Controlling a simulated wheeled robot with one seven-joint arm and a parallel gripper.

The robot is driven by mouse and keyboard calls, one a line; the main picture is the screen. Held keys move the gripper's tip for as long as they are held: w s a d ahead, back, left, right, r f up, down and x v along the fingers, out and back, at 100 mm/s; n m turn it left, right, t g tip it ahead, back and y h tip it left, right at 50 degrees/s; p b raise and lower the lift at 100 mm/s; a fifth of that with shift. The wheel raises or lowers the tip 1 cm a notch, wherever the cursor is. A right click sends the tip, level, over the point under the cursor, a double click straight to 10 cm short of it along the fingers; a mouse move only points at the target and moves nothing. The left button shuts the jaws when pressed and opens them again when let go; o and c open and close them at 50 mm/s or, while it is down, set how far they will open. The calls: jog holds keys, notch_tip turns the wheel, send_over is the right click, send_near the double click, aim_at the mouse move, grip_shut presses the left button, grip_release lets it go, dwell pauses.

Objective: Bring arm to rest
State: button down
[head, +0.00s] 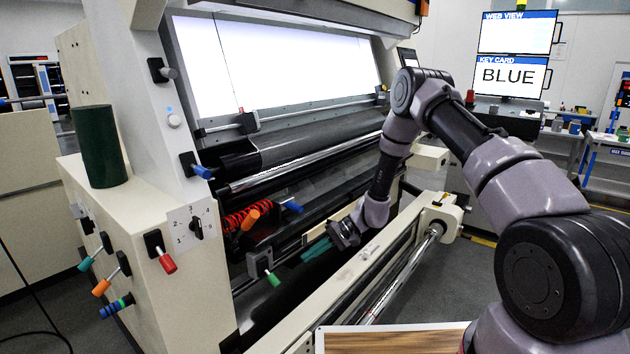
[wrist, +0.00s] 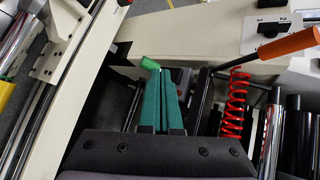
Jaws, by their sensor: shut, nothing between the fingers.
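My gripper (head: 316,250) is low in front of the machine, its teal fingers pointing left toward the green-handled lever (head: 272,278). The wrist view shows the two teal fingers (wrist: 161,78) side by side, shut and empty. There, the green handle (wrist: 150,63) appears just beyond the fingertips; I cannot tell whether they touch. In the head view a gap shows between fingertips and handle. My arm reaches in from the right, bent high at the elbow and down to the gripper.
A red spring (head: 240,218) and an orange-handled lever (head: 250,219) are close by the gripper. A blue-handled lever (head: 291,206) is above it. The machine's front beam (head: 340,283) runs beneath my forearm. A screen reads BLUE (head: 508,76). A dark green cylinder (head: 99,146) stands on the left cabinet.

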jog(key=s+d+r+t+h, duration=0.1)
jog(key=d+r, duration=0.3)
jog(key=r, duration=0.6)
jog(key=s+d+r+t+h, duration=0.15)
jog(key=d+r, duration=0.25)
jog(key=r, duration=0.7)
jog(key=s+d+r+h, duration=0.2)
jog(key=d+r, duration=0.2)
jog(key=r, duration=0.6)
jog(key=s+d+r+m+t+h, duration=0.2)
jog(key=s+d+r+t, duration=0.2)
jog(key=s+d+r, duration=0.3)
jog(key=s+d+r+m+t+h, duration=0.2)
jog(key=s+d+r, duration=0.5)
jog(key=s, duration=0.5)
jog(key=shift+s+r+t+h, duration=0.4)
jog(key=shift+r+t+h, duration=0.05)
jog(key=shift+r+t, duration=0.4)
jog(key=shift+d, duration=0.1)
